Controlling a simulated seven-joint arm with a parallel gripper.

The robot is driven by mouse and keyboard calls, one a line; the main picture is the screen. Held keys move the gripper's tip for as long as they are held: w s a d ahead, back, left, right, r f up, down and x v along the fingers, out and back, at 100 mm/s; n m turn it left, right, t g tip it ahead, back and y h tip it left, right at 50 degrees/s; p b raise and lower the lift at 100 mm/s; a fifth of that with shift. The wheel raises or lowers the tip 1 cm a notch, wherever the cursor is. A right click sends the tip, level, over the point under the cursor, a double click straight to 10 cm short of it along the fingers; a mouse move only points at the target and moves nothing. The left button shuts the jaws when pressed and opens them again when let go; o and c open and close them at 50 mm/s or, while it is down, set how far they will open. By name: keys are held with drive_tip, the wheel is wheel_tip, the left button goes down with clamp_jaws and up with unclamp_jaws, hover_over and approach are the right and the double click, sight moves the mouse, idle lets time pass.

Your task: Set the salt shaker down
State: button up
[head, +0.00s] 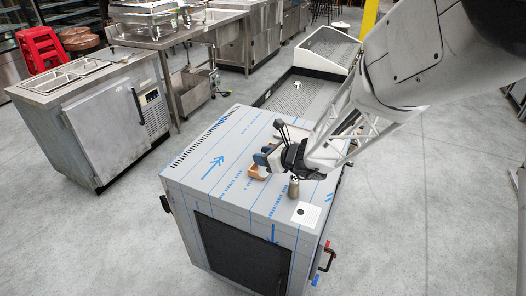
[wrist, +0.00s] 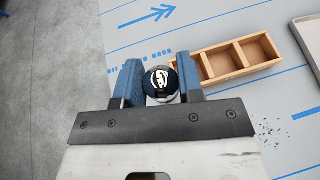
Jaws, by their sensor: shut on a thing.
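The salt shaker (wrist: 161,80), seen from above as a round black top with a white mark, sits between the blue fingers of my gripper (wrist: 160,84). My gripper is shut on it. In the head view my gripper (head: 267,154) is over the film-covered steel worktop (head: 235,150). A wooden caddy (wrist: 240,59) with open compartments lies just beyond and to the right of the shaker in the wrist view. The shaker's lower body is mostly hidden, and I cannot tell whether its base touches the worktop.
A small metallic container (head: 293,188) stands near the worktop's front right, beside a white card (head: 306,214). A grey tray (wrist: 308,42) lies right of the caddy. Dark specks (wrist: 267,131) are scattered nearby. The worktop's left part is clear.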

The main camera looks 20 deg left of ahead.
drive_tip(key=w+a, duration=0.4)
drive_tip(key=shift+w+f, duration=0.3)
drive_tip(key=shift+w, duration=0.05)
drive_tip(key=shift+d, duration=0.1)
drive_tip(key=shift+f, duration=1.75)
drive_tip(key=shift+f, duration=0.2)
drive_tip(key=o, duration=1)
drive_tip(key=shift+c, duration=0.2)
drive_tip(key=shift+r, duration=0.2)
drive_tip(key=v, duration=1.2)
drive_tip(key=shift+r, duration=0.1)
